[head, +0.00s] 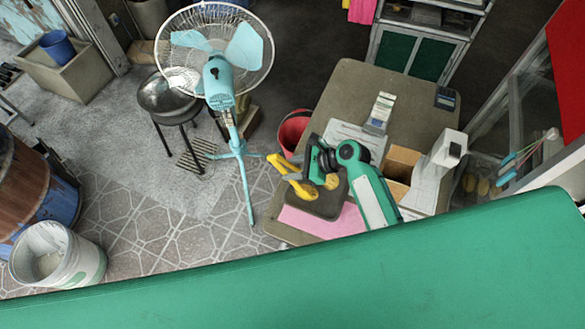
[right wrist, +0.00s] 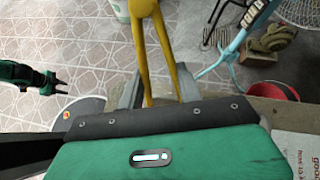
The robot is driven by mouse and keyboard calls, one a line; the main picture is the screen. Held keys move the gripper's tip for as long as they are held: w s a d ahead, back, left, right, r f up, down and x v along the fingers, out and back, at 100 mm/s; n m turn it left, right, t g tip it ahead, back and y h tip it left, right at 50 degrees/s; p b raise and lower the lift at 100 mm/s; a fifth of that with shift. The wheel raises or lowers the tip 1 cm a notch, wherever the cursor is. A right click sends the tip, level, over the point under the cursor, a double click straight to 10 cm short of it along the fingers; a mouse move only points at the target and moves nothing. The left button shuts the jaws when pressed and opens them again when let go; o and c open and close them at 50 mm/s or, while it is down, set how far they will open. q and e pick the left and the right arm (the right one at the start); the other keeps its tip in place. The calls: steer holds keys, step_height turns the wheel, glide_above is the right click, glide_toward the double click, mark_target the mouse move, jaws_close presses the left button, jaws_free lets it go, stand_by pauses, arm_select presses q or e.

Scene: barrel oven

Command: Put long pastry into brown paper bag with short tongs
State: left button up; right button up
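In the head view my right gripper (head: 307,172) is at the tabletop's left side, over a dark tray (head: 328,207). It is shut on yellow tongs (head: 278,162), which stick out to the left. In the right wrist view the two yellow arms of the tongs (right wrist: 141,55) run up from between my grey fingers. A small golden-brown piece (head: 332,182), perhaps pastry, shows beside the gripper; its full shape is hidden. A brown open-topped bag or box (head: 402,158) stands right of my right arm. My left gripper (right wrist: 64,85) shows only in the right wrist view, with its short fingertips apart and empty.
The table (head: 350,85) also holds a white card stand (head: 380,112), a white upright object (head: 436,165) and a pink sheet (head: 318,222). A red bucket (head: 292,130) and a blue fan (head: 218,82) stand left of it. The table's back is mostly clear.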

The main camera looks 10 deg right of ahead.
steer(key=shift+f+b, duration=0.35)
steer(key=shift+f, duration=1)
steer(key=shift+c, duration=0.2)
steer(key=c, duration=0.6)
step_height(320, 180, up, 9)
steer(key=p, duration=1)
steer(key=shift+r, duration=0.15)
step_height(320, 180, up, 3)
steer(key=shift+f, duration=0.15)
steer(key=shift+d, duration=0.1)
